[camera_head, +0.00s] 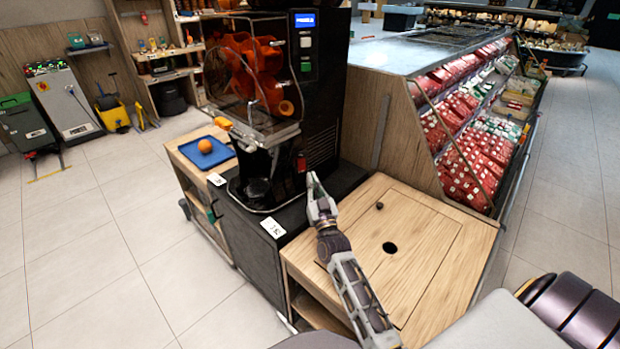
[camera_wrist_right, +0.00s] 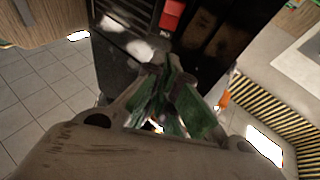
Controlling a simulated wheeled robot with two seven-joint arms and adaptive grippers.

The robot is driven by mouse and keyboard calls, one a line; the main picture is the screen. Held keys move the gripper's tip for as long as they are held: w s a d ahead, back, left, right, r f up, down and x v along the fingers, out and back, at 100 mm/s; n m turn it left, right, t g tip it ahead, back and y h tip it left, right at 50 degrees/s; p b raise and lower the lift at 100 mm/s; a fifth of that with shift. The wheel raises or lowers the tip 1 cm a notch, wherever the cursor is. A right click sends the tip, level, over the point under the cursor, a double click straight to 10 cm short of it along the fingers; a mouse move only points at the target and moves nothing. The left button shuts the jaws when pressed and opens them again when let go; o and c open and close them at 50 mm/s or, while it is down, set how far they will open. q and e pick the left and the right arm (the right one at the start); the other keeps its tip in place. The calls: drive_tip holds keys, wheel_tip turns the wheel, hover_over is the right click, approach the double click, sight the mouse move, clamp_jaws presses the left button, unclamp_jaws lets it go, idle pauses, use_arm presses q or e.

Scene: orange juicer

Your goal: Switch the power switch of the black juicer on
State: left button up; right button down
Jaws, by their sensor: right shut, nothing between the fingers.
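The black juicer (camera_head: 328,95) stands on a dark cabinet, with a lit blue display and small buttons at its upper front. A red power switch (camera_head: 301,163) is low on its body; it also shows in the right wrist view (camera_wrist_right: 172,14), at the top. I cannot tell which way the switch is set. My right gripper (camera_head: 314,182) is shut and empty, just right of and slightly below the switch in the head view. In the right wrist view its green-padded fingertips (camera_wrist_right: 170,78) point toward the juicer, below the switch, apparently apart from it. My left gripper is not in view.
A wooden counter (camera_head: 440,245) with a dark hole lies under my right arm. A blue tray (camera_head: 190,160) with an orange (camera_head: 205,146) stands left of the juicer. A refrigerated display case (camera_head: 470,150) is behind at right. The tiled floor at left is free.

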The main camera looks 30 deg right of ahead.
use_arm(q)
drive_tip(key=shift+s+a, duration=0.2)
use_arm(e)
drive_tip(key=s, duration=0.4)
drive_tip(key=shift+s+a, duration=0.15)
drive_tip(key=shift+a, duration=0.25)
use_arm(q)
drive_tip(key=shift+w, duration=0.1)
